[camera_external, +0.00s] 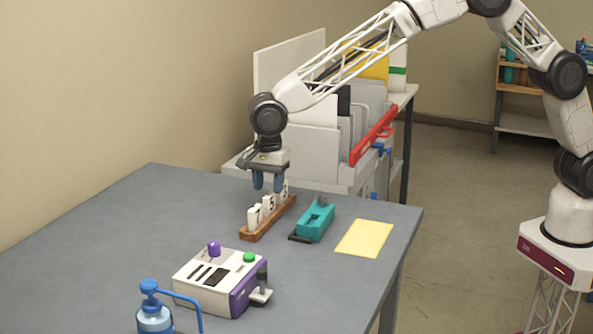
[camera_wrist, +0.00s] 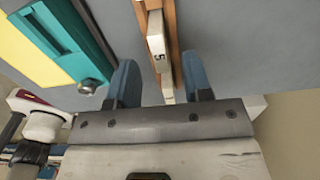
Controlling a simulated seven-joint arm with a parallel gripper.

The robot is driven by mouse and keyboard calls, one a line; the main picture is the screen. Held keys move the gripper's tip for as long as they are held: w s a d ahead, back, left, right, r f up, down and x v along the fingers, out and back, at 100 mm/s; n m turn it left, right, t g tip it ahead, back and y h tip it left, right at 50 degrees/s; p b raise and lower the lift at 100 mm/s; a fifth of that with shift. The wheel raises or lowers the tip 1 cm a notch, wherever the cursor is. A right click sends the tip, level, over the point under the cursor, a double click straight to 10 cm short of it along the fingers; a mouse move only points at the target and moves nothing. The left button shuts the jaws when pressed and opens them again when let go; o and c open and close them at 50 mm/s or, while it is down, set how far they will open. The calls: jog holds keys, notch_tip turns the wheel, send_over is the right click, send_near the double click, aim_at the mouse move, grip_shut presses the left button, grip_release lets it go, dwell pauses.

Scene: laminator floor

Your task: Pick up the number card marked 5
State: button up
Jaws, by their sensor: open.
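The white number card marked 5 (camera_wrist: 157,56) stands in a wooden holder (camera_wrist: 171,30), between other white cards. In the external view the card marked 5 (camera_external: 268,205) is in the middle of the row, and the holder (camera_external: 260,231) lies on the grey table. My gripper (camera_external: 267,183) is above the row, near its far end, with its fingers pointing down. In the wrist view my gripper (camera_wrist: 163,85) is open, with its blue fingers on either side of the row and nothing held. The card's lower part is hidden in the holder.
A teal tool (camera_external: 316,222) lies right of the holder, beside a yellow sheet (camera_external: 364,239). A white and purple machine (camera_external: 208,285) and a blue pump bottle (camera_external: 155,318) stand nearer the camera. The left of the grey table (camera_external: 100,230) is clear.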

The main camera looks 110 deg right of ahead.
aim_at(269, 194)
jog(key=shift+f, duration=2.65)
grip_shut()
